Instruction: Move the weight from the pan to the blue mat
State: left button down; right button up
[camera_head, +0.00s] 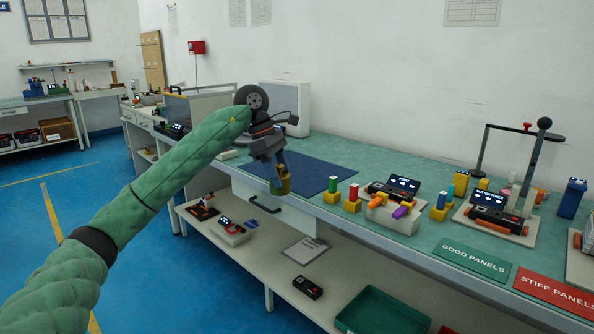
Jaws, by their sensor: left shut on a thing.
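The gripper and the weight hide part of the mat's near edge. I cannot tell if the weight touches the mat or hangs just above it. At the right a dark flat pan (524,130) with a small red knob sits on top of a test stand. My right gripper is not in view.
Right of the mat stand yellow blocks with green and red tops (332,190) and a panel fixture (395,207). Farther right are the test stand's base (497,226) and green and red label plates (472,260). A white box (285,106) stands behind. Most of the mat is clear.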

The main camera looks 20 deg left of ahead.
aim_at(296, 170)
jog(key=i, duration=1.45)
